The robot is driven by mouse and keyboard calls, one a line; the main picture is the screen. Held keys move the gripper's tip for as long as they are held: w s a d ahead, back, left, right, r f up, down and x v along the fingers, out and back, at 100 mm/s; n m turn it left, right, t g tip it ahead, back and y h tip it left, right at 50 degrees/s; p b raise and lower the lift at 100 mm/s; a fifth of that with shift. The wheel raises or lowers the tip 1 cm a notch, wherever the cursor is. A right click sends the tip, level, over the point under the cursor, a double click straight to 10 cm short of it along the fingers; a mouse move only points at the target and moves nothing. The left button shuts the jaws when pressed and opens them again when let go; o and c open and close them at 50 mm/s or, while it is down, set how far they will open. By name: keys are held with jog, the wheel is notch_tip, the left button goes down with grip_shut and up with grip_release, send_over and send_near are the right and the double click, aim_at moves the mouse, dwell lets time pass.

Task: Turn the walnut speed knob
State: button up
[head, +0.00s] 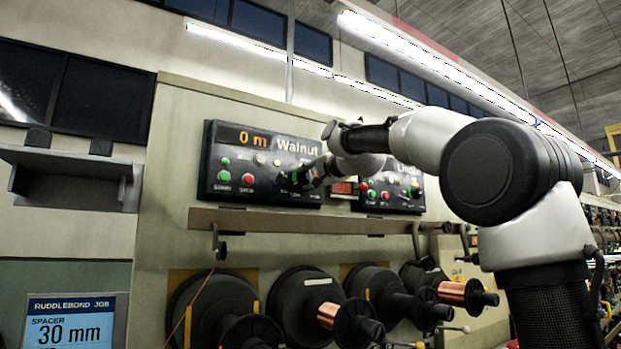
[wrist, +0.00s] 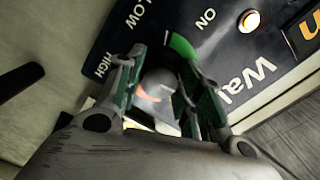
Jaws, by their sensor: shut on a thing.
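The Walnut panel (head: 222,150) is a black box on the beige machine front, with an orange "0 m" readout. It also shows in the wrist view (wrist: 200,25), tilted, with the words LOW, HIGH and ON. My gripper (head: 294,180) reaches the panel's lower right part and hides the knob in the head view. In the wrist view my gripper (wrist: 160,75) is shut on the grey rounded speed knob (wrist: 155,86), one finger on each side. A green arc lies beside the knob. I cannot make out the knob's pointer.
A second panel (head: 405,192) stands just right, partly behind my arm. A ledge (head: 270,221) runs below the panels, over several dark spools (head: 305,300), some with copper wire. A job screen (head: 70,322) reading "SPACER 30 mm" is at lower left.

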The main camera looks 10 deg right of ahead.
jog(key=m, duration=0.4)
jog(key=shift+m, duration=0.3)
jog(key=m, duration=0.4)
jog(key=shift+m, duration=0.3)
jog(key=m, duration=0.4)
jog(key=shift+m, duration=2.4)
jog(key=o, duration=1)
jog(key=shift+r, duration=0.1)
